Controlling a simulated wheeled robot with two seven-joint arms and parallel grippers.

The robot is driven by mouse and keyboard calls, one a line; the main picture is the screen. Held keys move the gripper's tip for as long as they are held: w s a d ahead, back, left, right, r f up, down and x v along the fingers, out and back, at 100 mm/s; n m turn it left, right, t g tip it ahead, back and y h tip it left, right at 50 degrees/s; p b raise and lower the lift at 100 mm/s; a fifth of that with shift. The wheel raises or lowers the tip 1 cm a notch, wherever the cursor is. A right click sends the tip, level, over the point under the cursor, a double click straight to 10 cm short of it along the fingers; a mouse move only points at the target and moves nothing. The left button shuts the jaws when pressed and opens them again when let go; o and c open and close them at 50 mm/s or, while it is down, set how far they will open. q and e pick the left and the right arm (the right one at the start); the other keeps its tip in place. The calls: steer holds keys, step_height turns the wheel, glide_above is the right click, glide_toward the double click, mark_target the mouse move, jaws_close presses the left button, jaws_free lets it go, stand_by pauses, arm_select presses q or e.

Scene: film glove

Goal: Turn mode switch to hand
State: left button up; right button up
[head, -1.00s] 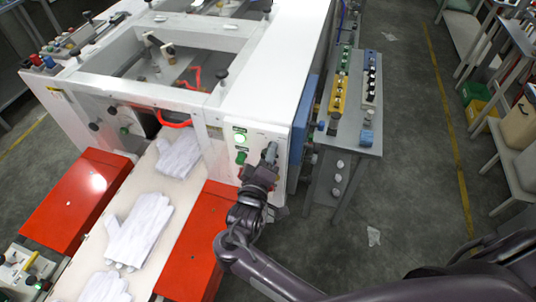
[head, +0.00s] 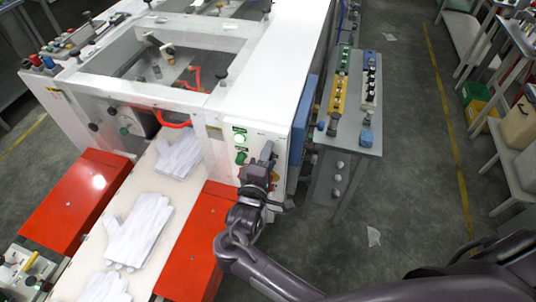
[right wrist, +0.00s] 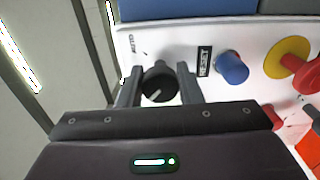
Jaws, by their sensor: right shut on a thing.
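The mode switch (right wrist: 160,80) is a round black knob on the white control panel (right wrist: 135,42). A white pointer mark shows on the knob's lower part, and the label AUTO stands above and left of it. In the right wrist view my right gripper (right wrist: 159,86) has one finger on each side of the knob and is shut on it. In the head view my right gripper (head: 264,162) is at the panel face and hides the knob. My left gripper is not in view.
A blue button (right wrist: 231,67) marked RESET and a red-and-yellow button (right wrist: 288,58) sit right of the knob. White gloves (head: 138,230) lie on the belt between red covers (head: 198,255). A grey bench (head: 348,130) with coloured buttons stands to the right.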

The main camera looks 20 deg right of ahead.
steer(key=o, duration=1)
steer(key=shift+c, duration=0.2)
